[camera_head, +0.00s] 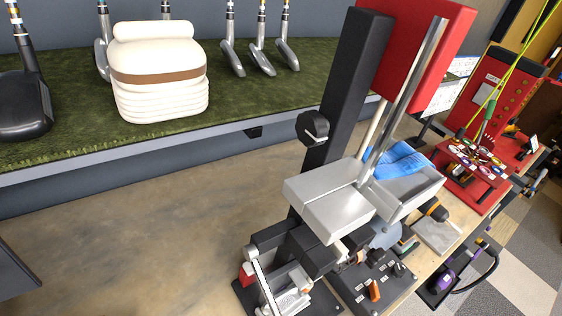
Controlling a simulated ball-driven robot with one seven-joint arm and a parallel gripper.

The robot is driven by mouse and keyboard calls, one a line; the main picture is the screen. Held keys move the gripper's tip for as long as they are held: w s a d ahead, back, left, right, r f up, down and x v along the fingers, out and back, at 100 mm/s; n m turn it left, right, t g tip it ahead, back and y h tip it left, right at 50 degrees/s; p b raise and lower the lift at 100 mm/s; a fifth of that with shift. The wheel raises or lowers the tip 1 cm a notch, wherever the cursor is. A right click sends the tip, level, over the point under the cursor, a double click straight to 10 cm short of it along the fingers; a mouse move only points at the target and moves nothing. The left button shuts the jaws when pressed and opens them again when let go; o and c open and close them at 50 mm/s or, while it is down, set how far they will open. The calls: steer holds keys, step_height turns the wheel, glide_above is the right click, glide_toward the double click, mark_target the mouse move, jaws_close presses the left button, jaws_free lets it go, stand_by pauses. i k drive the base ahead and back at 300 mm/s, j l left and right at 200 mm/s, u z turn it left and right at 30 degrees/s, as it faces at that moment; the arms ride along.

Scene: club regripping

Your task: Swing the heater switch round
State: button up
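A round black knob (313,127) with a pale pointer mark sits on the side of a tilted black post (352,85). It looks like a rotary switch, but I cannot read any label or setting. A red box (425,40) is beside the top of the post. A dark control panel (362,289) with an orange switch (374,290) and black knobs lies at the lower right; I cannot tell which control is marked for the heater. I cannot make out my gripper in this view, and nothing is seen touching the knob.
Grey metal blocks (328,202) stand in front of the post, with a blue cloth (402,160) behind. Club heads (262,62) and a stack of cream towels (158,80) are on a green shelf. A red cabinet (494,92) stands right.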

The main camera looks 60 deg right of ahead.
mark_target(372, 294)
steer(key=z, duration=1.8)
steer(key=k+j+z, duration=0.15)
